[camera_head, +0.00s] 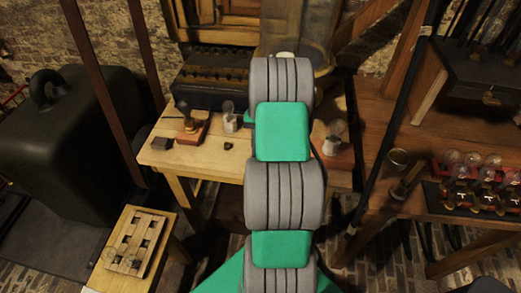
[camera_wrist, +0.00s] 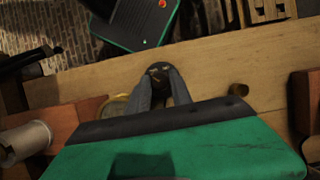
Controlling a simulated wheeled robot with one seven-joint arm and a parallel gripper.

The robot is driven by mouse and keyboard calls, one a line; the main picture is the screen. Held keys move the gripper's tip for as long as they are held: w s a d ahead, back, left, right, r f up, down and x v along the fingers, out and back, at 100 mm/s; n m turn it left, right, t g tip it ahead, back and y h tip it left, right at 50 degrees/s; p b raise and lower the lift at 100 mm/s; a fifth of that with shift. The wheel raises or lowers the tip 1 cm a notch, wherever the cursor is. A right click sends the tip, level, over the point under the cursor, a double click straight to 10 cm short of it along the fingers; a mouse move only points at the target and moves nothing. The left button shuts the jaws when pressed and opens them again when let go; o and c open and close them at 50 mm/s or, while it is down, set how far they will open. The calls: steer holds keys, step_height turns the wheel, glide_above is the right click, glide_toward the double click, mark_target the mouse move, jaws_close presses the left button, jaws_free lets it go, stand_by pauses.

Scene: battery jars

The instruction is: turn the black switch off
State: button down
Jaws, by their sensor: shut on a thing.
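In the wrist view my gripper (camera_wrist: 158,84) points down over the wooden table, its two grey fingers close together. A small dark round piece (camera_wrist: 158,69) shows at the fingertips, and the fingers are shut on it. It appears to be the black switch; its setting cannot be read. A brass-coloured round part (camera_wrist: 116,107) sits just left of the fingers, partly hidden by them. In the head view my arm hides the gripper and the switch.
The wooden table (camera_head: 206,163) carries a white spool on a reddish block (camera_head: 340,158) at right. A reddish block with a dark-and-brass piece (camera_head: 191,129), a small jar (camera_head: 230,120) and a dark block (camera_head: 161,143) stand at left. A small brown knob (camera_wrist: 238,90) lies near the gripper.

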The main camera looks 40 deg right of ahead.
steer(key=shift+w+r, duration=0.1)
steer(key=c, duration=1.1)
jaws_free()
steer(key=shift+c, duration=0.2)
steer(key=p+v, duration=0.1)
steer(key=v, duration=0.6)
steer(key=shift+d+r, duration=0.2)
steer(key=shift+r, duration=0.1)
